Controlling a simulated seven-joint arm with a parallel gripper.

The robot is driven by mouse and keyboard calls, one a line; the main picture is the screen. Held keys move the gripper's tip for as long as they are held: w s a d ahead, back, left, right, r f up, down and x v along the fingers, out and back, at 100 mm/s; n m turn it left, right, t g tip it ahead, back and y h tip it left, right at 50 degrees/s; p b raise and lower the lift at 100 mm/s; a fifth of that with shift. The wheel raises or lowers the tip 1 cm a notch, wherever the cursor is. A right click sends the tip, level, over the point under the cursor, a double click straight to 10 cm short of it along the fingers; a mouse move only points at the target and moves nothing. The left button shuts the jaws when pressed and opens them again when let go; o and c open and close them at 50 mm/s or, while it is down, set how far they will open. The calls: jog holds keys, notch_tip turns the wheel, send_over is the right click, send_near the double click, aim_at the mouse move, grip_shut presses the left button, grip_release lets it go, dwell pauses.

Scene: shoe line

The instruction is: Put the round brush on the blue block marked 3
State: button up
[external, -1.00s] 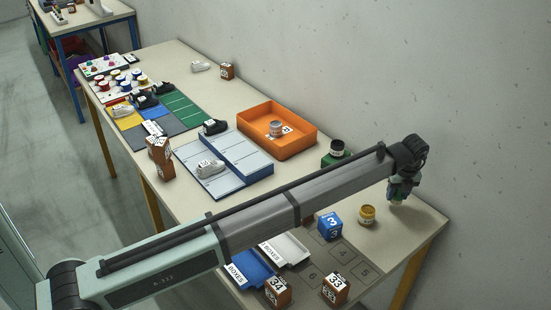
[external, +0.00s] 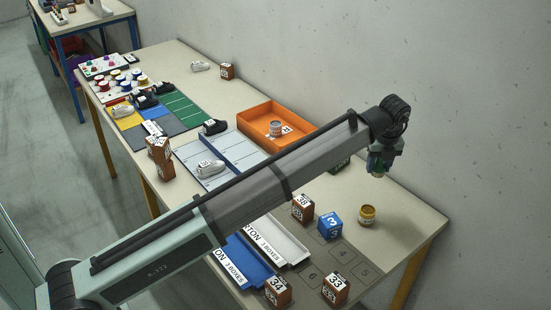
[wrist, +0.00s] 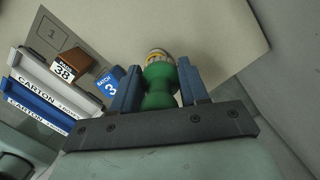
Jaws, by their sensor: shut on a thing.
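The round brush (wrist: 160,82) has a green handle. It is between the blue fingers of my gripper (wrist: 161,90), which is shut on it. In the external view my gripper (external: 378,168) is raised above the right end of the table, and the brush is small and partly hidden there. A pale, yellowish round end shows past the green in the wrist view; I cannot tell if it is the brush's head or the tin below. The blue block marked 3 (external: 329,225) stands on the table, lower left of my gripper; it also shows in the wrist view (wrist: 110,82), left of the fingers.
Brown blocks 34 (external: 278,291) and 33 (external: 336,289) stand in front. An orange tray (external: 253,118) lies farther back.

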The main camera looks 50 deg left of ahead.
jog(key=m, duration=0.1)
send_over(331, 218)
jog(key=shift+m, duration=0.7)
jog(key=shift+s+d+f, duration=0.1)
jog(key=shift+s+f, duration=0.05)
jog(key=shift+f, duration=5.3)
jog(key=shift+f, duration=0.15)
jog(key=o, duration=1.1)
jog(key=shift+c, duration=0.2)
notch_tip(331, 218, up, 12)
jog(key=s+d, duration=0.1)
jog(key=shift+s, duration=0.15)
jog(key=shift+d, duration=0.1)
